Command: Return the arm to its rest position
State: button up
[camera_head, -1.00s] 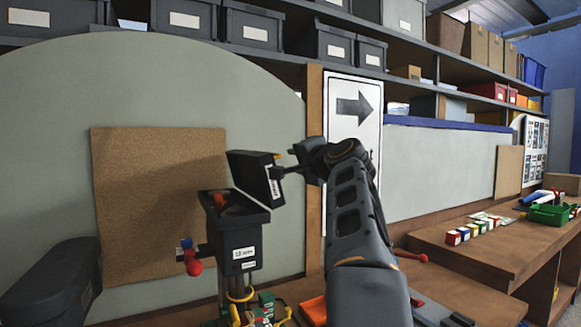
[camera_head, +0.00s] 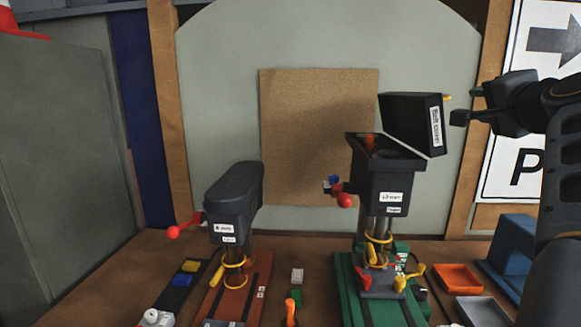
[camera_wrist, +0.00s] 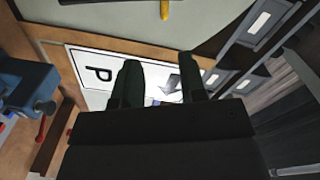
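My gripper (camera_head: 470,105) is at the right in the head view, at the end of my raised, bent arm. Its two fingers are apart with nothing between them, as the wrist view also shows (camera_wrist: 161,78). Just left of it is the tilted-up black belt cover (camera_head: 410,120) of the right drill press (camera_head: 378,190). A small gap shows between the fingers and the cover in the head view. The housing below the cover is open, with something orange inside.
A second drill press (camera_head: 235,195) with a closed top stands at the left. The workbench (camera_head: 110,275) holds an orange tray (camera_head: 457,279), a blue object (camera_head: 515,250) and small blocks. A parking sign (camera_head: 515,150) stands behind my arm; a grey cabinet (camera_head: 65,160) is at far left.

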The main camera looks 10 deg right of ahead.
notch_tip(320, 180, down, 15)
jog(key=d+n+g, duration=0.1)
jog(key=n+g, duration=0.1)
jog(key=g, duration=0.3)
jog(key=a+f+n+g+y, duration=0.25)
jog(key=a+f, duration=0.35)
jog(key=f, duration=0.5)
jog(key=s+a+f+n+g, duration=0.2)
jog(key=s+a+f+n, duration=0.1)
jog(key=a+f, duration=0.2)
jog(key=s+a+f+n+g, duration=0.2)
jog(key=s+a+f+n, duration=0.1)
jog(key=a+f, duration=0.3)
jog(key=s+a+f+n+g, duration=0.2)
jog(key=s+a+f+n, duration=0.1)
jog(key=a+f, duration=0.3)
jog(key=shift+s+a+f+y, duration=0.1)
jog(key=shift+s+f+y, duration=0.15)
jog(key=shift+f, duration=0.25)
jog(key=shift+s+a+f+y, duration=0.1)
jog(key=shift+s+f, duration=0.15)
jog(key=shift+f, duration=0.25)
jog(key=a, duration=0.1)
jog(key=a+n, duration=0.1)
jog(key=s+a+n, duration=0.1)
jog(key=a, duration=0.1)
jog(key=shift+a+y, duration=0.1)
jog(key=shift+y, duration=0.2)
